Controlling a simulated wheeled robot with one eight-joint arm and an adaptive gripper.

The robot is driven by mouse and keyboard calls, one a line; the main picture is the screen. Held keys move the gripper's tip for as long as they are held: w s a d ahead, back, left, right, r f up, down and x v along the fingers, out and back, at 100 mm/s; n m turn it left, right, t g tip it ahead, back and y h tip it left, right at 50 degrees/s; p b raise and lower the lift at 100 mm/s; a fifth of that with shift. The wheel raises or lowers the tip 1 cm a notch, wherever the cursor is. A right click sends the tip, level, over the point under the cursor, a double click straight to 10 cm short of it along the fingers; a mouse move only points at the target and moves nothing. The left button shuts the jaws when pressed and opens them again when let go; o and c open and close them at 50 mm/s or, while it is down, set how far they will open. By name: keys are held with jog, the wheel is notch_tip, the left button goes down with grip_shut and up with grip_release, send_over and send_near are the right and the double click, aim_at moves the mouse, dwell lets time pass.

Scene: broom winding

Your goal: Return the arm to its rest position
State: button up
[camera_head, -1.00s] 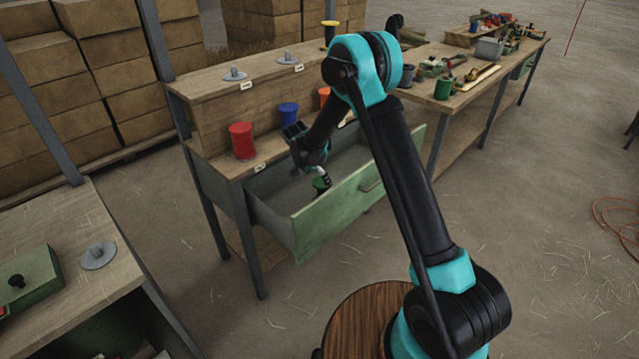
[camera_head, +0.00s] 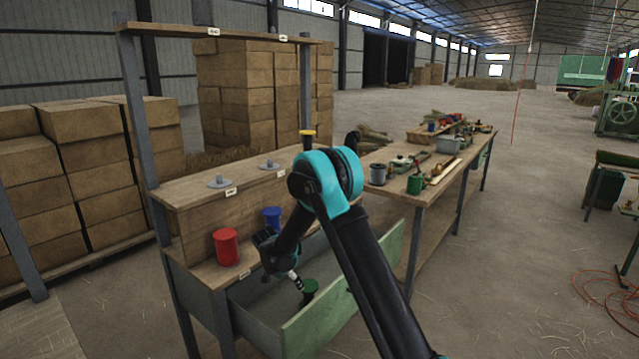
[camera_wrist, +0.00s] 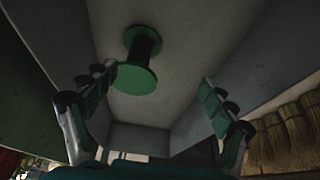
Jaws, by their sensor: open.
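My gripper (camera_head: 295,279) reaches down into the open drawer of the bench. In the wrist view its two fingers (camera_wrist: 158,82) are spread apart with nothing between their tips. A green spool with a dark core (camera_wrist: 141,62) is in the grey drawer, beyond the fingers and a little left of centre. In the head view the green spool (camera_head: 310,287) shows just right of my gripper. The drawer has a green front (camera_head: 350,285). My arm comes from the lower right over the drawer and hides part of it.
A red spool (camera_head: 226,247) and a blue spool (camera_head: 272,218) stand on the bench, left of my arm. A shelf (camera_head: 190,189) rises behind them. A second table (camera_head: 432,205) with tools is to the right. Open floor (camera_head: 490,290) lies at right.

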jog(key=s+d+r+n+t+y, duration=0.1)
jog(key=s+d+r+n, duration=0.1)
jog(key=s+d+r, duration=0.5)
jog(key=s+d+r+n+y, duration=0.1)
jog(key=s+d+r+n, duration=0.1)
jog(key=d+r, duration=0.55)
jog(key=s+d+r+n+t+y, duration=0.15)
jog(key=s+d+r, duration=0.35)
jog(key=d, duration=0.5)
jog(key=s+d+n, duration=0.2)
jog(key=s+d, duration=0.3)
jog(key=s, duration=0.3)
jog(key=s+f+g, duration=0.1)
jog(key=s+f, duration=0.2)
jog(key=s, duration=0.3)
jog(key=s+f+g, duration=0.1)
jog(key=s+f, duration=0.2)
jog(key=s, duration=0.4)
jog(key=shift+s+d+f+h, duration=0.15)
jog(key=shift+d+f+h, duration=0.1)
jog(key=shift+f+h, duration=0.1)
